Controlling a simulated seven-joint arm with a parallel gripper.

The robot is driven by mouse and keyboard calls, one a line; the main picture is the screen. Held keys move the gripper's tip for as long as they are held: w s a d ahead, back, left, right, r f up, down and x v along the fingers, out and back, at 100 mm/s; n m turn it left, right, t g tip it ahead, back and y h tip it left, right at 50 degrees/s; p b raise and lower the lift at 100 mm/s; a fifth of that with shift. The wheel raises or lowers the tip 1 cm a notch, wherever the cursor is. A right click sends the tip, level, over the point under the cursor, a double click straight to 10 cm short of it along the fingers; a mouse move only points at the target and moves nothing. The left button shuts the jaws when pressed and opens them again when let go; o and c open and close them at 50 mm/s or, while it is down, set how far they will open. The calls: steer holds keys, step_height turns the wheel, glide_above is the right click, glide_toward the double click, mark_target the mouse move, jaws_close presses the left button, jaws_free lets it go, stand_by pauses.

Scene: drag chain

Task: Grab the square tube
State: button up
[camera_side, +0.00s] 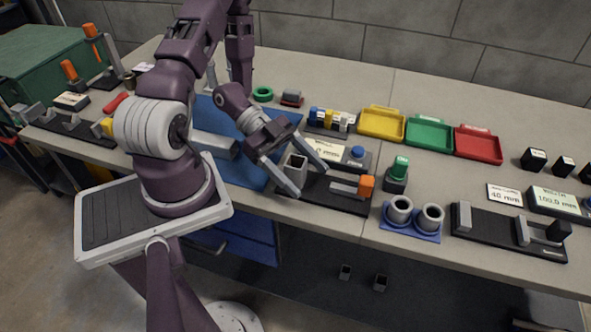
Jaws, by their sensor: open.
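The grey square tube (297,163) stands upright, its dark hollow top facing up, at the left end of a black fixture (325,197). My gripper (309,180) is open, with its two grey fingers spread on either side of the tube. The left finger passes in front of the tube's lower left side, and the right finger is at its right. I cannot tell whether either finger touches it. The tube's lower part is partly hidden by the fingers.
An orange-tipped clamp (366,186) is on the same fixture, right of the tube. A blue holder with two round grey tubes (415,214) stands to the right. Yellow (382,123), green (429,133) and red (478,143) trays lie behind. A blue mat (255,168) is at left.

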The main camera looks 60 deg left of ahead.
steer(key=shift+w+d+f, duration=0.15)
steer(key=shift+d, duration=0.2)
jaws_close()
